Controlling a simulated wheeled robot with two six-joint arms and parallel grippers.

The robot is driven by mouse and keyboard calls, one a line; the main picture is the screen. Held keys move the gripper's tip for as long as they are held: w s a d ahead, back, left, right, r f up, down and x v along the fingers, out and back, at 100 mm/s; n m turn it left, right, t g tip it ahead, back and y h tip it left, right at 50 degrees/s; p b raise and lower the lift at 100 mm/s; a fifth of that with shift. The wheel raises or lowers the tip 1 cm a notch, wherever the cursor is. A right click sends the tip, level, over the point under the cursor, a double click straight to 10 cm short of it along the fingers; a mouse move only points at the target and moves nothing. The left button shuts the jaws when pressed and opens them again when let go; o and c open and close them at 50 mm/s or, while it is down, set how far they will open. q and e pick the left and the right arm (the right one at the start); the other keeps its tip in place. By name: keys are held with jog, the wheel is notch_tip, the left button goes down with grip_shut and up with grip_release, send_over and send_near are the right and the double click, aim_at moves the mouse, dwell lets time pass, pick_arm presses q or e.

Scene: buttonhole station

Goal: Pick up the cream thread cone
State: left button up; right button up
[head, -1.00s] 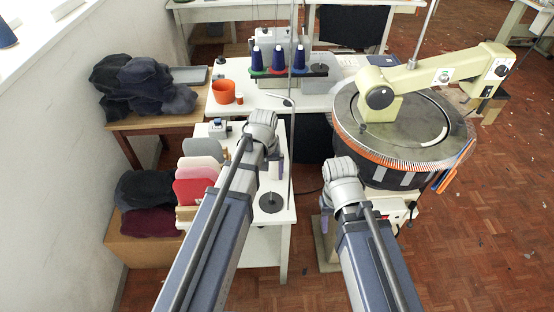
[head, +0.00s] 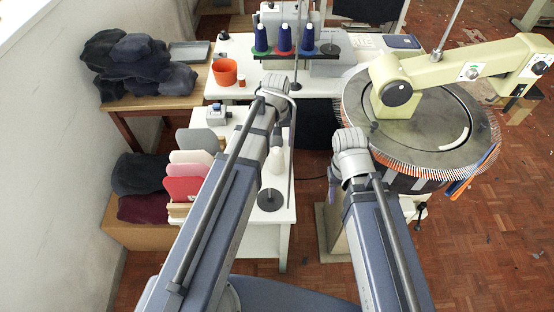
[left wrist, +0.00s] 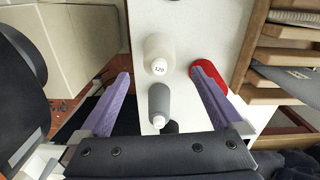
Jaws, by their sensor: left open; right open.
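The cone lies between the lines of the fingertips, not held. A grey cone (left wrist: 158,98) stands beside it, nearer the palm. In the head view my left gripper (head: 274,98) is over the white table.
A red board (left wrist: 203,72) and wooden rack slots (left wrist: 284,60) lie right of the cones in the left wrist view. A black disc stand (head: 270,200) is on the white table. The round machine (head: 440,140) stands right. An orange pot (head: 224,71) sits behind.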

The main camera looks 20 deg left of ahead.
aim_at(277, 155)
pick_arm(q)
notch_tip(277, 155, down, 2)
jog(key=shift+f+b, duration=0.1)
jog(key=shift+b, duration=0.65)
notch_tip(277, 155, down, 5)
jog(key=b, duration=0.5)
jog(key=shift+s+d+f, duration=0.1)
jog(key=shift+s+f, duration=0.05)
jog(key=c, duration=1.5)
jog(key=shift+c, duration=0.2)
jog(key=shift+r, duration=0.2)
